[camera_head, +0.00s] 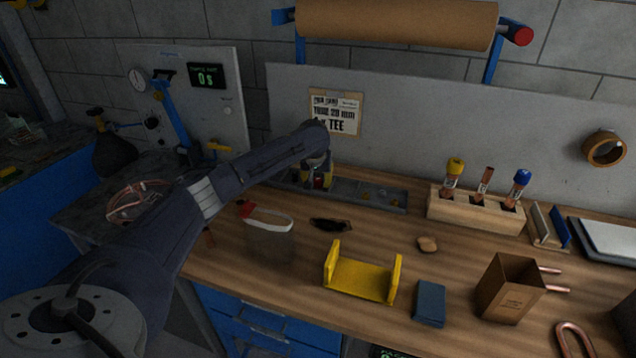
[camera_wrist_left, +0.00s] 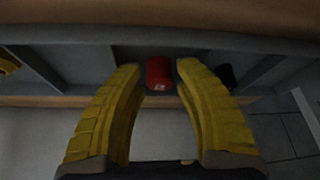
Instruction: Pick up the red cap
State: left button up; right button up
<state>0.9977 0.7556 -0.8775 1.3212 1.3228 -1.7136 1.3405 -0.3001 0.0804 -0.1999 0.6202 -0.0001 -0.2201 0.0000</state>
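The red cap (camera_wrist_left: 159,73) sits in a compartment of the grey tray at the back of the bench. In the left wrist view it lies between the tips of my left gripper (camera_wrist_left: 160,68), whose two yellow fingers are partly apart on either side of it, with narrow gaps showing. In the head view my left gripper (camera_head: 317,179) reaches down into the tray (camera_head: 383,200), and a bit of red shows between its fingers. My right gripper is in neither view.
A wooden rack (camera_head: 474,213) with yellow- and blue-capped tubes stands right of the tray. A yellow bracket (camera_head: 362,280), a blue block (camera_head: 429,303) and a brown box (camera_head: 508,289) lie nearer. A clear container (camera_head: 268,240) stands front left. The wall panel is close behind.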

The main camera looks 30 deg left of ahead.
pick_arm(q)
jog(key=shift+w+f, duration=0.15)
jog(key=shift+f, duration=0.25)
jog(key=c, duration=0.5)
jog(key=shift+r, duration=0.15)
